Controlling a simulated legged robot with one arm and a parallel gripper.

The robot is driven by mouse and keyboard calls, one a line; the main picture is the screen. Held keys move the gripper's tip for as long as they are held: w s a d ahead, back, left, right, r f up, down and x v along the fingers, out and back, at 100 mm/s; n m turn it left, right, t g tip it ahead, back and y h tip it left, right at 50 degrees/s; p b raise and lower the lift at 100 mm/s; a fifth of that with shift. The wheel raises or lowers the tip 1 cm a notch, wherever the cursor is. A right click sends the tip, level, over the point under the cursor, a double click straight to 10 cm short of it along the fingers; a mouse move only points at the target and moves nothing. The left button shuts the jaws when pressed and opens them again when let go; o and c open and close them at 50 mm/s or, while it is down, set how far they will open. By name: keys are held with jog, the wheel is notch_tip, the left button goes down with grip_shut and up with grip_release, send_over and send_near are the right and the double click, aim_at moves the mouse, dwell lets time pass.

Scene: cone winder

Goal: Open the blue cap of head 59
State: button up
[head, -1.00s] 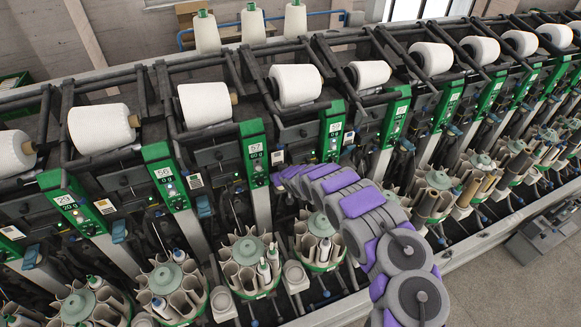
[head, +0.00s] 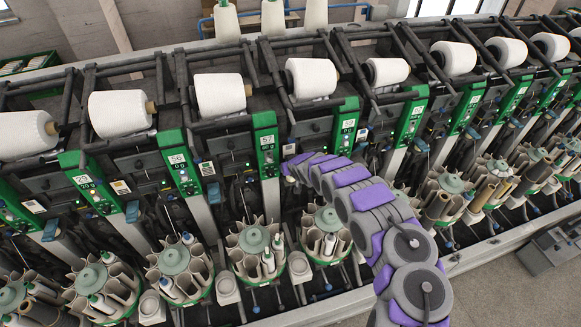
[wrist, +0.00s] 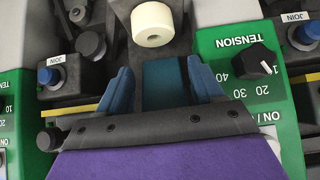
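In the wrist view a dark teal-blue cap (wrist: 165,82) sits between the two blue fingers of my gripper (wrist: 162,85). The fingers stand apart on its left and right sides, with narrow gaps that look clear. The cap's lower part is hidden behind the gripper's grey edge. In the head view my gripper (head: 287,168) is at the machine front, just right of a green panel (head: 266,145) that seems to read 57. The arm hides the cap there. No head number shows in the wrist view.
In the wrist view a green panel (wrist: 237,80) with a black tension knob (wrist: 256,61) lies close right. Blue JOIN buttons (wrist: 49,76) are at both sides. A pale cylinder (wrist: 152,24) is above. In the head view bobbin magazines (head: 254,240) line the front; open floor (head: 480,285) is lower right.

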jog(key=shift+s+d+r, duration=0.1)
jog(key=shift+s+r, duration=0.25)
jog(key=shift+r, duration=0.35)
jog(key=p+v, duration=0.4)
jog(key=v, duration=1.1)
jog(key=shift+s+d, duration=0.15)
jog(key=shift+s, duration=0.2)
jog(key=shift+c, duration=0.2)
